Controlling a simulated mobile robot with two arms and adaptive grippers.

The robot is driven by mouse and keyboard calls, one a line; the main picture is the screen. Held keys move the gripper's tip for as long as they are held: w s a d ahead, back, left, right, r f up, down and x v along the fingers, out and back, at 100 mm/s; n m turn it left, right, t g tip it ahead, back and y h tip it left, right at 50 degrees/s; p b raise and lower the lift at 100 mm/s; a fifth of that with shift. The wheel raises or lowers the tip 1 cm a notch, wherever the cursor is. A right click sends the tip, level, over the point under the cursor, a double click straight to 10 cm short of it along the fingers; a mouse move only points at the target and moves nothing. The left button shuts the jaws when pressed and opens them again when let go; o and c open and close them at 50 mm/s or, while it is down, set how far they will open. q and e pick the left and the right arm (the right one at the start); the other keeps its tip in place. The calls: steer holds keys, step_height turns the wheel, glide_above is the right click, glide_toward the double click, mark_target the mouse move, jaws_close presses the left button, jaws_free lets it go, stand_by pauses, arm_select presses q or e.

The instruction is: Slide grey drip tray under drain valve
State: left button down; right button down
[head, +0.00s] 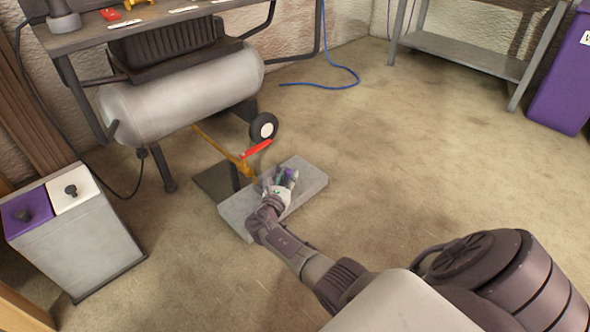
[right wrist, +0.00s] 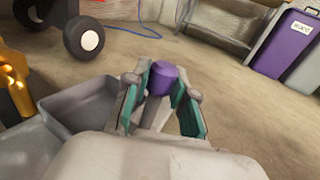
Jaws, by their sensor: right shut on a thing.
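The grey drip tray (head: 309,181) lies on the floor at a slant, right of the drain valve. In the right wrist view the tray (right wrist: 70,112) shows raised walls at left. The drain valve (head: 240,164) hangs on a yellow pipe from the tank and has a red lever (head: 257,149). Its lower end is over a dark flat patch (head: 210,182) beside the tray's left edge. My right gripper (head: 284,180) is over the tray, shut on a purple-topped handle (right wrist: 162,79). Where the handle joins the tray is hidden. My left gripper is not in view.
The silver compressor tank (head: 185,95) stands behind, with a wheel (head: 263,128) near the tray. A grey bin box (head: 78,240) is at left. A blue hose (head: 335,75) lies at the back. A shelf (head: 465,52) and purple bin (head: 560,75) stand back right. The floor at right is clear.

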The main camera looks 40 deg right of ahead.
steer(key=a, duration=0.7)
steer(key=shift+s+a+f, duration=0.3)
steer(key=shift+f, duration=0.15)
steer(key=c, duration=0.9)
jaws_free()
